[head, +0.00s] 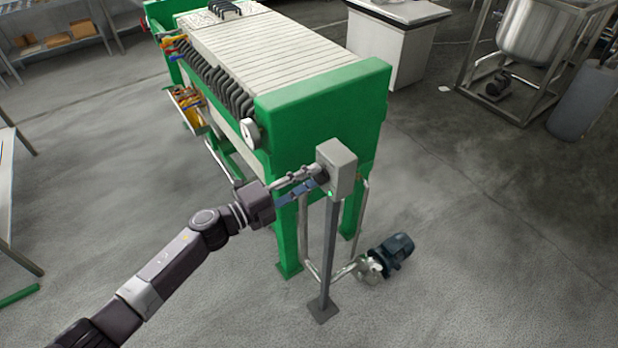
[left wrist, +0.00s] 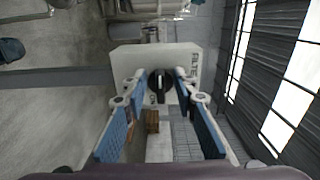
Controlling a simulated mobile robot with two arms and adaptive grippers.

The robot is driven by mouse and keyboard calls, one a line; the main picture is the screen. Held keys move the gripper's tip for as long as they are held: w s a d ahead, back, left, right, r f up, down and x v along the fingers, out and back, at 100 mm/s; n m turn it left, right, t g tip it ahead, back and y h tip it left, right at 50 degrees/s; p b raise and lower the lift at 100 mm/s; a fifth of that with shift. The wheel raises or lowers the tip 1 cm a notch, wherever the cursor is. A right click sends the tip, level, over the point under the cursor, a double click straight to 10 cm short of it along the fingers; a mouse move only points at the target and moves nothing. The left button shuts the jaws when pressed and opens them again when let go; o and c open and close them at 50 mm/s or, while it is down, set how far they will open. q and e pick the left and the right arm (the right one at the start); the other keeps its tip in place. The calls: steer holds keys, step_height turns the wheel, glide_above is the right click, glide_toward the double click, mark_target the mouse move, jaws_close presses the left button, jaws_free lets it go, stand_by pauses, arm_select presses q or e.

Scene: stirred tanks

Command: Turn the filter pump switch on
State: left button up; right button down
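The filter pump switch box (head: 338,168) is a grey box on a grey post beside the green filter press. A small green light shows at its lower edge. In the left wrist view the box's pale face (left wrist: 128,60) carries a round black knob (left wrist: 160,86) with an upright grip bar and partly hidden lettering. My left gripper (head: 318,182) is at the box's front face. In the left wrist view its blue-padded fingers (left wrist: 161,92) stand apart on either side of the knob, with a gap to the grip bar. Exact contact cannot be told. My right gripper is not in view.
The green filter press (head: 320,105) stands right behind the box. A pump with a dark motor (head: 396,250) sits on the floor right of the post (head: 328,260). A steel tank (head: 540,35) stands at the back right.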

arm_select(q)
steer(key=v, duration=1.2)
